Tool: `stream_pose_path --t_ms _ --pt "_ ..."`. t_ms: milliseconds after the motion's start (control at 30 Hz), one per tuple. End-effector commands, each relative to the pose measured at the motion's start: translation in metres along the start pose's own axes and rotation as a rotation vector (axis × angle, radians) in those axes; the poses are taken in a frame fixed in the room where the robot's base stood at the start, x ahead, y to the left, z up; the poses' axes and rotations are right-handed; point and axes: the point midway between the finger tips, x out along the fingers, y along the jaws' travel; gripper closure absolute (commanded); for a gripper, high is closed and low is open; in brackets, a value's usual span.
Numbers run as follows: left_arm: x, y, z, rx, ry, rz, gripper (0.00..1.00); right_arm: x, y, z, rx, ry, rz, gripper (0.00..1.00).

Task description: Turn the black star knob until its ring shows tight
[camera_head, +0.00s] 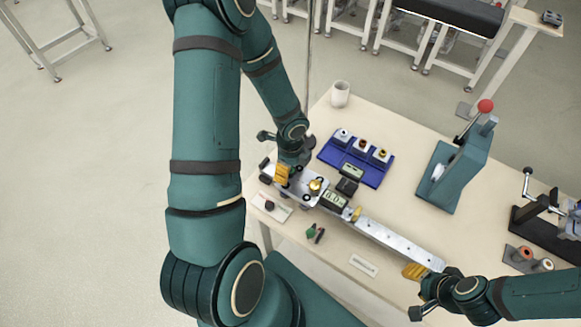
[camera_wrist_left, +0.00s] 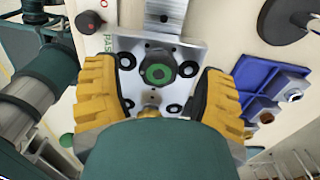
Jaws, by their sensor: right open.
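The black star knob (camera_wrist_left: 157,68) shows in the left wrist view with a green ring on its top. It sits on a bright metal plate (camera_wrist_left: 190,52) with black round holes or screws around it. My left gripper (camera_wrist_left: 160,88) is open, its yellow fingers spread to either side of the knob and apart from it. In the head view my left gripper (camera_head: 283,173) is over the left end of the fixture, and I cannot make out the knob there. My right gripper (camera_head: 415,271) is open by the right end of the metal rail (camera_head: 385,234); contact is unclear.
A blue tray (camera_head: 328,153) with small parts lies behind the fixture. A white mug (camera_head: 340,93) stands at the back. A teal press (camera_head: 460,165) with a red-balled lever stands right. A small display box (camera_head: 333,199) sits by the rail. Bare tabletop lies between tray and press.

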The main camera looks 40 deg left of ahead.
Motion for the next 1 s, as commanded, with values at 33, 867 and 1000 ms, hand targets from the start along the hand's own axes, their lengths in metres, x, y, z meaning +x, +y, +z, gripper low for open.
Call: stream_pose_path --t_ms 33,867,1000 --pt "0.000 0.000 0.000 0.000 0.000 0.001 0.30 0.000 0.000 0.000 0.000 0.000 0.000 0.53" --pt "-0.092 0.000 0.001 -0.002 -0.002 -0.003 0.30 0.000 0.000 0.000 0.000 0.000 0.000 0.53" --pt "-0.110 0.000 0.001 -0.002 -0.001 -0.001 0.30 0.000 0.000 0.000 0.000 0.000 0.000 0.53"
